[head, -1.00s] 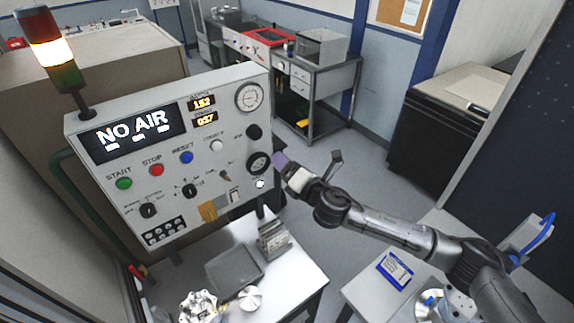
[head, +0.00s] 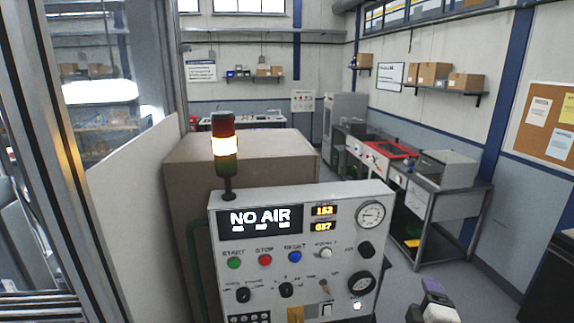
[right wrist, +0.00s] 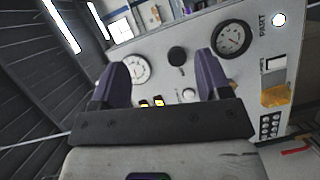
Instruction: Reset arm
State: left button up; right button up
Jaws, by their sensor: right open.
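My right gripper (head: 432,288) shows at the bottom of the head view, just right of the control panel (head: 300,235) and apart from it. In the right wrist view its two purple fingers (right wrist: 162,75) are spread, with nothing between them but the panel behind. The panel's screen (head: 260,218) reads "NO AIR". Below it are the green start button (head: 234,263), red stop button (head: 265,259) and blue reset button (head: 295,256). My left gripper is not in view.
A signal tower (head: 225,150) on the panel is lit amber in the middle. A large brown box (head: 180,215) stands behind the panel. A workbench (head: 437,210) stands at the back right, with open floor in front of it.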

jog(key=s+a+f+m+g+y+p, duration=0.1)
jog(key=s+a+f+m+g, duration=0.1)
jog(key=s+a+m, duration=0.3)
jog(key=s+a+f+m+g+y+p, duration=0.1)
jog(key=s+m+g, duration=0.1)
jog(key=s, duration=0.5)
jog(key=s+a+f+m+g+y+p, duration=0.1)
jog(key=s+f+g, duration=0.3)
jog(key=s+f, duration=0.6)
jog(key=s+a+f+m+g+y+p, duration=0.1)
jog(key=s+f+g, duration=0.4)
jog(key=s+f, duration=0.5)
jog(key=s+m+p, duration=0.1)
jog(key=s+m, duration=0.1)
jog(key=s, duration=0.6)
jog(key=shift+s+p, duration=0.15)
jog(key=shift+p, duration=0.2)
